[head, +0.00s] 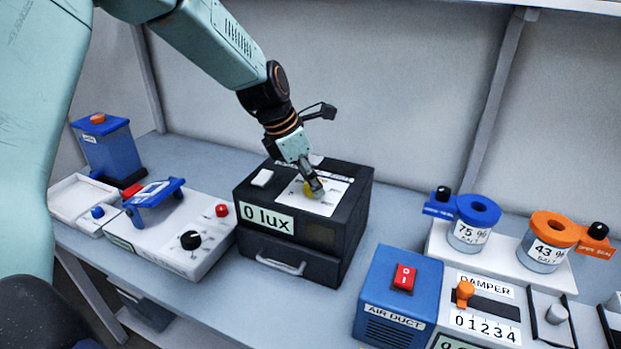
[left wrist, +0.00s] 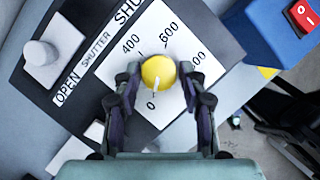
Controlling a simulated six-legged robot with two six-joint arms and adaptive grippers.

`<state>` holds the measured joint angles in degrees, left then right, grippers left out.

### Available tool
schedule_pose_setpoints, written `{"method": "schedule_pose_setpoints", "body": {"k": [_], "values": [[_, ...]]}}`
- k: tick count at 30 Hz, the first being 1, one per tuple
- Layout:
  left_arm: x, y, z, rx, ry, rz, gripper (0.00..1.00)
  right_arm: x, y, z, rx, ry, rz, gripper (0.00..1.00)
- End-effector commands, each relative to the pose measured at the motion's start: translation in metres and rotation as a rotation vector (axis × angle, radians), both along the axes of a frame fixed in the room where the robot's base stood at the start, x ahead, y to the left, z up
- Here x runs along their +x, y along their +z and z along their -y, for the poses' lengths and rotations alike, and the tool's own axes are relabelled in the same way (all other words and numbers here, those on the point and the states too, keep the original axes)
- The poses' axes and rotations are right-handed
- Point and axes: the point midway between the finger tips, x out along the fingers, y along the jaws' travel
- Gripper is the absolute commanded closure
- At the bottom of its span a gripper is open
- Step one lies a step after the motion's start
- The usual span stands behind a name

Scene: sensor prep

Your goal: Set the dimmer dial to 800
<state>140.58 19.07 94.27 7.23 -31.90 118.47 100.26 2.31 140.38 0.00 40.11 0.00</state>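The yellow dimmer dial (head: 306,189) is on the white scale plate (head: 326,206) on top of a black box (head: 345,226). The box's front label reads 0 lux (head: 266,217). In the left wrist view the dial (left wrist: 158,70) has a white pointer line directed toward the 0 mark. Marks 400 and 600 are readable; another, ending in 00, is partly hidden. My left gripper (left wrist: 158,76) is open, with a finger on each side of the dial and small gaps visible. The gripper also shows over the dial in the head view (head: 313,186). My right gripper is out of view.
A white shutter knob (left wrist: 42,53) is beside the scale plate. A white control panel (head: 160,235) with a black knob is left of the box. A blue air duct unit (head: 388,283) with a red switch is to the right. Grey table shows between them.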

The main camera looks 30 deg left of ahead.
Motion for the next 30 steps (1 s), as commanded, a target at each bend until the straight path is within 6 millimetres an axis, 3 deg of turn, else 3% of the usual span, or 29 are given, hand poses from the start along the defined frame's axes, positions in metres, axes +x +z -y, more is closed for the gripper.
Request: {"method": "schedule_pose_setpoints", "body": {"k": [11,20,30], "values": [[0.0,0.0,0.0,-0.001,0.001,0.002,0.93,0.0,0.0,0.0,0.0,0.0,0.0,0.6],[0.001,0.002,0.0,-0.002,-0.032,0.001,0.93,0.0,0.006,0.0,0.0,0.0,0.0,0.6],[0.002,0.005,-0.002,-0.001,-0.256,0.001,0.94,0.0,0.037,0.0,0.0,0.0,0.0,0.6]]}}
